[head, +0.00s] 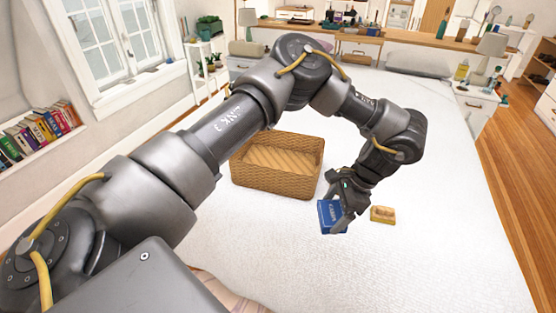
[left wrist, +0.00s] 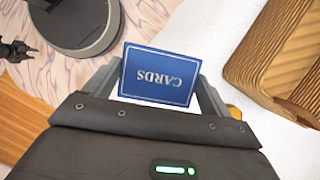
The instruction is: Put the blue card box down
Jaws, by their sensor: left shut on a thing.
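The blue card box (head: 328,216) is in my left gripper (head: 338,218), low over the white bed cover (head: 420,265). I cannot tell whether it touches the cover. In the left wrist view the box (left wrist: 158,75) sits between the two fingers of the left gripper (left wrist: 160,85), its "CARDS" face showing upside down. The fingers are shut on its sides. A dark claw-like part at the left edge of the left wrist view looks like my right gripper (left wrist: 15,50); its fingers are too small to read.
A wicker basket (head: 277,165) stands on the bed, left of the box. A small wooden dish (head: 382,214) lies just right of the box. The bed is clear to the right and in front. A wood-grained object (left wrist: 285,60) fills the left wrist view's upper right.

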